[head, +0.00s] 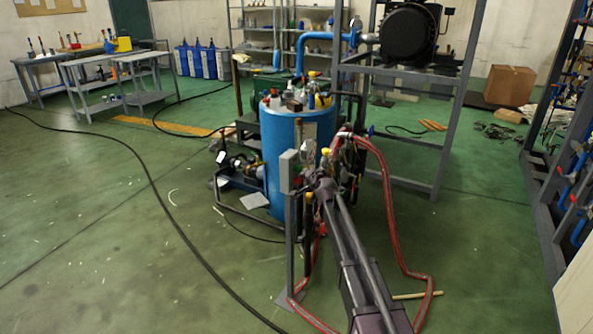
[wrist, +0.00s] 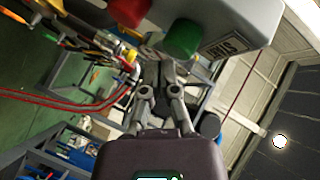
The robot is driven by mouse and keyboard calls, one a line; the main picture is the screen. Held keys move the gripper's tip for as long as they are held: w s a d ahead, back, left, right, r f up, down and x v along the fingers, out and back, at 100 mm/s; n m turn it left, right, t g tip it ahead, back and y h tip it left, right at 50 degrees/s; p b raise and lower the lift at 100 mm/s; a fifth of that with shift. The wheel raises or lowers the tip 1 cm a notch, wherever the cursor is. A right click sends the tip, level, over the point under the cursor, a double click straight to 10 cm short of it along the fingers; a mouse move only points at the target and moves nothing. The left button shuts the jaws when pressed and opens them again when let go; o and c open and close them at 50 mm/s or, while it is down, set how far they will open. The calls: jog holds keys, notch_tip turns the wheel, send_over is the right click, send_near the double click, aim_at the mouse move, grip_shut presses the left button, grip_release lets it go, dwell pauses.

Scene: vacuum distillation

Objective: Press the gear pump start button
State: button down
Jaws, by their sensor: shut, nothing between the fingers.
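A grey button box (wrist: 235,18) fills the top of the wrist view, with a green button (wrist: 180,40), a red button (wrist: 128,10) and a printed label facing me. In the head view, a grey box on a post (head: 290,172) stands just left of my gripper (head: 313,172); its button face is turned away from that camera. My gripper is shut and empty in the wrist view (wrist: 160,66). Its fingertips are close to the lower side of the green button. I cannot tell whether they touch it.
A blue drum (head: 285,150) with bottles on top stands just behind the post. A red hose (head: 390,215) loops around my arm to the floor. A steel frame (head: 440,120) stands at right.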

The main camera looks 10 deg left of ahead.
jog(key=shift+a, duration=0.15)
jog(key=shift+a, duration=0.3)
jog(key=shift+w+a, duration=0.15)
jog(key=shift+a, duration=0.05)
dwell(0.8)
jog(key=shift+d, duration=0.1)
jog(key=shift+s+d, duration=0.25)
jog(key=shift+d, duration=0.3)
dwell(0.3)
jog(key=shift+s+d, duration=0.35)
jog(key=shift+d, duration=0.6)
jog(key=shift+s+d, duration=0.3)
jog(key=shift+d, duration=0.6)
jog(key=shift+s+d, duration=0.35)
jog(key=shift+d, duration=0.6)
